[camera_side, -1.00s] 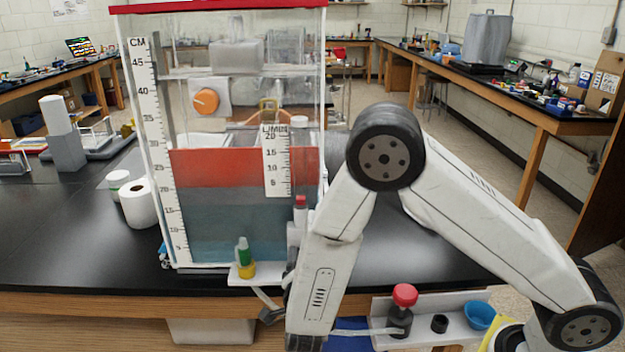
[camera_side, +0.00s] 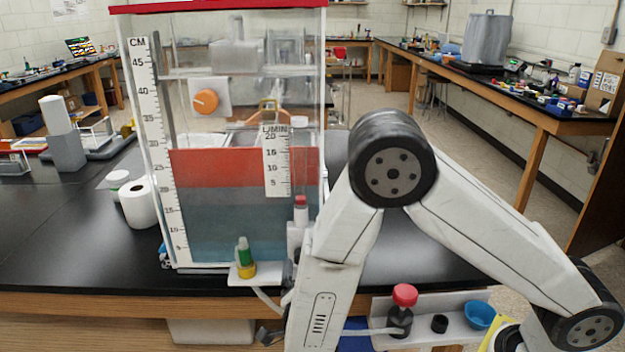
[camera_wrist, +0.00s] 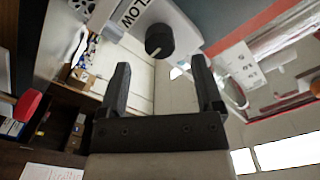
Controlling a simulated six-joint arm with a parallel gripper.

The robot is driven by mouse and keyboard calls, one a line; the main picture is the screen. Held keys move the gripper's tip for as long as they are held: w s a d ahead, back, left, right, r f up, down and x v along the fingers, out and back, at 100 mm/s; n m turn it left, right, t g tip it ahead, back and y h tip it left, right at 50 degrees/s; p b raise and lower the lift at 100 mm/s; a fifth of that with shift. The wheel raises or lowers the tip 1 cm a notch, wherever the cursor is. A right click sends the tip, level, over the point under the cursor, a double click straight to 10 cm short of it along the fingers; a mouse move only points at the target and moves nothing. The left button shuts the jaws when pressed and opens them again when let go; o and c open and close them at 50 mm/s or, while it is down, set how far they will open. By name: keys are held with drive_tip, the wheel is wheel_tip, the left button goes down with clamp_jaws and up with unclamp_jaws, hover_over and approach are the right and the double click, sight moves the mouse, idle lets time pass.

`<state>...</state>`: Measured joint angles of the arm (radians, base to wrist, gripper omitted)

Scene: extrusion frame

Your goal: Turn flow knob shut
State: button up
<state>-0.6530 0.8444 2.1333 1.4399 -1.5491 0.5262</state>
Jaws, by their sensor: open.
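A round black knob (camera_wrist: 159,40) sits on a white housing (camera_wrist: 125,14) at the top of the wrist view. Letters reading "LOW" show beside it, with the start of the word cut off. My gripper (camera_wrist: 160,65) is open and empty. Its two black fingers point toward the knob, which lies beyond the fingertips and between their lines, apart from them. In the side view my gripper is not clearly seen, and I cannot pick out the black knob there. An orange round knob (camera_side: 206,101) shows on the clear tank (camera_side: 240,225).
A shelf at the front holds a red-capped bottle (camera_side: 402,308) and a blue bowl (camera_side: 480,315). A green-and-yellow fitting (camera_side: 244,260) stands on a small ledge by the tank. A white roll (camera_side: 139,205) stands left of the tank.

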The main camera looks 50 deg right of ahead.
drive_tip(key=shift+v, duration=1.6)
drive_tip(key=shift+w, duration=0.1)
drive_tip(key=w+n+g+y, duration=0.1)
drive_tip(key=w+n+y, duration=0.5)
drive_tip(key=y, duration=0.3)
drive_tip(key=s+d+r+n+g+y, duration=0.1)
drive_tip(key=s+d+n+g+y, duration=0.1)
drive_tip(key=s+d+n+g, duration=0.2)
drive_tip(key=s+d+n+g+y, duration=0.1)
drive_tip(key=s+d+n+g, duration=0.4)
drive_tip(key=s, duration=0.6)
drive_tip(key=shift+s+d+r+n+y, duration=0.15)
drive_tip(key=shift+d+r+n+y, duration=0.25)
drive_tip(key=shift+d+n, duration=0.45)
